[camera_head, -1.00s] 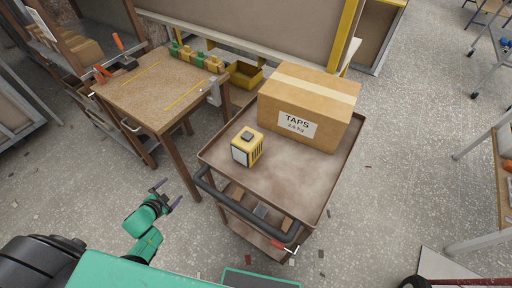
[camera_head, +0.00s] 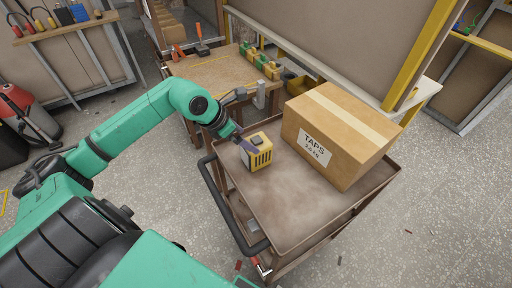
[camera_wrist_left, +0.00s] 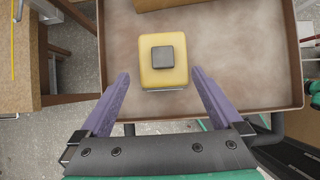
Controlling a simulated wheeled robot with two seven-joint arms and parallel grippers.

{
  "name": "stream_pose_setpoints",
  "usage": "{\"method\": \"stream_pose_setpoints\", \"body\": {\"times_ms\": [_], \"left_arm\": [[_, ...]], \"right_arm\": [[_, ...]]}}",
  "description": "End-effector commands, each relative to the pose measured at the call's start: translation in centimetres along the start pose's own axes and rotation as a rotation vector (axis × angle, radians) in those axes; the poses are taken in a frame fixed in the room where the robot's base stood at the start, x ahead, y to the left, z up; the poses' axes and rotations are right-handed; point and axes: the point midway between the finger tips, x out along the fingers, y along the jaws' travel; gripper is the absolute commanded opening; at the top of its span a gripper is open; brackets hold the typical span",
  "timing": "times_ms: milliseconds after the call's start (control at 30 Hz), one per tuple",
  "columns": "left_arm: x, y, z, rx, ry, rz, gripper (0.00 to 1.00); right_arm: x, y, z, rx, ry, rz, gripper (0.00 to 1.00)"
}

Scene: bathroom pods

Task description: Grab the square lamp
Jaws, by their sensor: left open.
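The square lamp (camera_head: 259,154) is a yellow block with a dark square on top and dark slots on one side. It stands on the brown cart top near the cart's handle side. My left gripper (camera_head: 243,144) reaches it from the left in the head view. In the left wrist view the lamp (camera_wrist_left: 164,62) lies ahead of and between the lines of the two purple fingers of my left gripper (camera_wrist_left: 158,82). The fingers are open, with a gap on each side of the lamp. My right gripper is not in view.
A cardboard box (camera_head: 338,133) labelled TAPS stands on the cart (camera_head: 285,222), right of the lamp. The cart has a raised rim and a dark handle (camera_head: 228,207). A wooden workbench (camera_head: 213,77) with clamps and small blocks stands behind. Cart top in front of the box is clear.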

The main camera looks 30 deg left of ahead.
Motion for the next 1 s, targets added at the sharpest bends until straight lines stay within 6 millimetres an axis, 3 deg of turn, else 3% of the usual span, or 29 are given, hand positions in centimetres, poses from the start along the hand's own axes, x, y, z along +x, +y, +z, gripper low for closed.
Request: {"method": "stream_pose_setpoints", "body": {"times_ms": [167,300,433,600,633,667,867,1000], "left_arm": [[1.8,-0.1,0.4,-0.002,-0.003,-0.005,1.00],[4.4,0.0,0.5,-0.003,-0.004,-0.007,1.00],[6.2,0.1,0.3,0.000,-0.003,-0.004,1.00],[6.5,0.1,0.1,0.002,-0.001,-0.002,1.00],[6.5,0.1,0.1,0.001,-0.001,-0.002,0.96],[6.5,0.1,0.1,0.001,-0.001,-0.002,0.85],[6.5,0.1,0.1,0.001,-0.001,-0.002,0.08],[6.4,0.2,0.2,0.001,-0.004,-0.001,0.04]], "right_arm": [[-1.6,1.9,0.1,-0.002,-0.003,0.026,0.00],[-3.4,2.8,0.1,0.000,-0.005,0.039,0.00],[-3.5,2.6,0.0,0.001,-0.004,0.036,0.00],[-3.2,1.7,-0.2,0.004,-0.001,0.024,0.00],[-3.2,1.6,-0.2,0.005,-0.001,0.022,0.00],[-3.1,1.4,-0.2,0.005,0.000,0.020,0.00],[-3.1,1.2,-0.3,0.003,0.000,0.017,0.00],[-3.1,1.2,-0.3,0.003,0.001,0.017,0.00]]}}
